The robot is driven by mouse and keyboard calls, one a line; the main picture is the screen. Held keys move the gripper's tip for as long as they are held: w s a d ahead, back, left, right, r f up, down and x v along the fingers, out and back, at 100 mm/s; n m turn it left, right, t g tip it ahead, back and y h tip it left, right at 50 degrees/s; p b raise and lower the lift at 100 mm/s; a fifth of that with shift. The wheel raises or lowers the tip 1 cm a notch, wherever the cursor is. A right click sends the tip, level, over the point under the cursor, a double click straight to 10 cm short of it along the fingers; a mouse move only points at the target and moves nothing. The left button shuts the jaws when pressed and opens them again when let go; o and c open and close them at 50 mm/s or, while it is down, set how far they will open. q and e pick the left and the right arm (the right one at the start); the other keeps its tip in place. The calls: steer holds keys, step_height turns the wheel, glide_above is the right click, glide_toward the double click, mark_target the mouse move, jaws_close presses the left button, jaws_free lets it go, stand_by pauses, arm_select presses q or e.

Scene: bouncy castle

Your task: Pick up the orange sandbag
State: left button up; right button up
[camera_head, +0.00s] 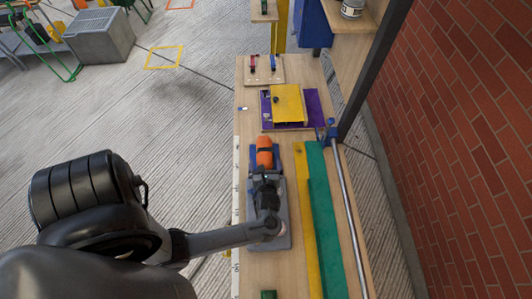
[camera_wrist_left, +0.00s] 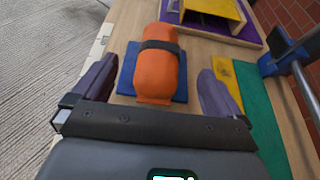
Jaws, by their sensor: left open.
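The orange sandbag (camera_head: 264,145) is a rounded orange roll with a dark band around its middle. It lies on a blue pad (camera_head: 252,155) on the wooden workbench. My left gripper (camera_head: 265,172) is right at the near end of the sandbag. In the left wrist view, the sandbag (camera_wrist_left: 158,78) lies lengthwise between the two dark, widely spread fingers, with a gap on each side. The left gripper is open and holds nothing. The near end of the sandbag is partly hidden by the gripper in the head view. My right gripper is not in view.
A yellow panel on a purple base (camera_head: 312,108) lies beyond the sandbag. A green strip (camera_head: 319,200), a yellow strip (camera_head: 303,185) and a metal bar clamp (camera_head: 346,205) lie to the right. A board with red and blue pieces (camera_head: 263,75) stands farther back.

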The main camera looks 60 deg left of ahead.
mark_target(265, 153)
arm_select(q)
steer(key=shift+f+b+x, duration=0.2)
steer(key=shift+b+x, duration=0.5)
steer(key=shift+x, duration=3.15)
steer(key=shift+d, duration=0.1)
steer(key=shift+c, duration=0.2)
steer(key=c, duration=1.7)
steer(key=shift+r, duration=0.1)
